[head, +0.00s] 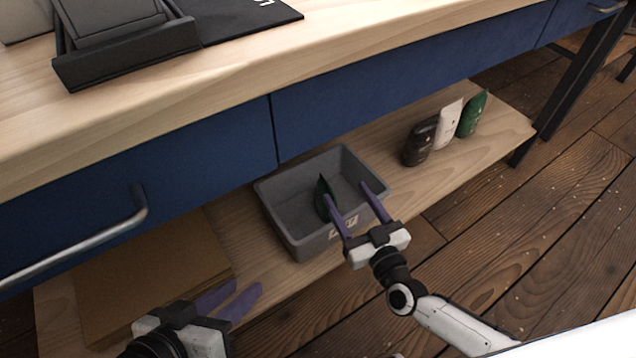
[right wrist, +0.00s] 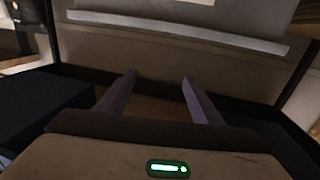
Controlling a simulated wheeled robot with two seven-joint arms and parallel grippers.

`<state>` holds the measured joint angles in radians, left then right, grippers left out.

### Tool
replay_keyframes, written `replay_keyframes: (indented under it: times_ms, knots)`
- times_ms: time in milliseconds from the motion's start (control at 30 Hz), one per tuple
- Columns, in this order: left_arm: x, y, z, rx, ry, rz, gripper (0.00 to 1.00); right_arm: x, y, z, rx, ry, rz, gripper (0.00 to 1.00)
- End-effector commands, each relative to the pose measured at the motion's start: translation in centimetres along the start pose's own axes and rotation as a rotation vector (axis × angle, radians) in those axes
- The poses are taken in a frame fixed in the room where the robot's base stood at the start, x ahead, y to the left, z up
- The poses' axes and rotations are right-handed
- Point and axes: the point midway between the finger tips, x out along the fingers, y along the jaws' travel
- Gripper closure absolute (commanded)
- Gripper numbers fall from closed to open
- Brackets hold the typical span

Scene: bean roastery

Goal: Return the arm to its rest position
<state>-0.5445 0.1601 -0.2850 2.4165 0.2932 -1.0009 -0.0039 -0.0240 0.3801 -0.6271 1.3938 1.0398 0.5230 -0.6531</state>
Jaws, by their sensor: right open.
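My right gripper (head: 352,192) reaches over the grey bin (head: 290,235) on the low shelf, its two purple fingers apart. A dark green bag (head: 321,196) stands in the bin, close to the left finger; I cannot tell whether they touch. In the right wrist view the fingers of my right gripper (right wrist: 158,82) are spread with nothing held between them. My left gripper (head: 244,289) is at the bottom left, in front of the shelf, its fingers slightly apart and nothing seen between them.
A brown cardboard-coloured board or box (head: 150,285) lies on the shelf at left. Dark, white and green bags (head: 446,125) stand on the shelf at right. The blue-fronted table (head: 400,85) overhangs the shelf, with a metal handle (head: 90,245). Wooden floor at right is clear.

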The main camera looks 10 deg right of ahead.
Motion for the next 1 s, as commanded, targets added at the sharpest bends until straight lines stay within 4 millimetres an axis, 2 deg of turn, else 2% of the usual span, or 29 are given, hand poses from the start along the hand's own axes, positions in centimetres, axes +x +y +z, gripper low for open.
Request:
replay_keyframes:
  times_ms: [267, 367, 533, 700, 800, 867, 933, 1000]
  knots:
    - [-0.1, 0.0, -0.3, -0.001, 0.005, 0.001, 0.69, 0.0, -0.6, -0.4, 0.009, -0.007, -0.019, 0.4]
    - [-0.3, 0.2, -0.6, -0.001, 0.005, 0.001, 0.69, -0.2, -2.7, -1.6, 0.034, -0.035, -0.085, 0.4]
    - [-1.0, 0.5, -1.4, -0.001, 0.007, 0.002, 0.69, -1.9, -7.1, -5.0, 0.056, -0.154, -0.257, 0.4]
    - [-1.5, 0.7, -1.9, -0.001, 0.009, 0.002, 0.69, -5.6, -8.3, -7.3, 0.018, -0.347, -0.344, 0.4]
    - [-0.9, 0.5, -1.3, 0.0, 0.013, 0.003, 0.69, -9.3, -11.7, -7.8, 0.071, -0.466, -0.393, 0.4]
    - [-0.6, 0.4, -1.0, 0.0, 0.012, 0.003, 0.69, -11.3, -12.9, -8.4, 0.102, -0.527, -0.4, 0.4]
    - [-0.4, 0.3, -0.7, -0.001, 0.009, 0.003, 0.69, -13.2, -13.5, -9.1, 0.132, -0.587, -0.391, 0.4]
    - [-0.1, 0.2, -0.4, -0.001, 0.008, 0.003, 0.69, -15.1, -13.3, -8.7, 0.166, -0.651, -0.36, 0.4]
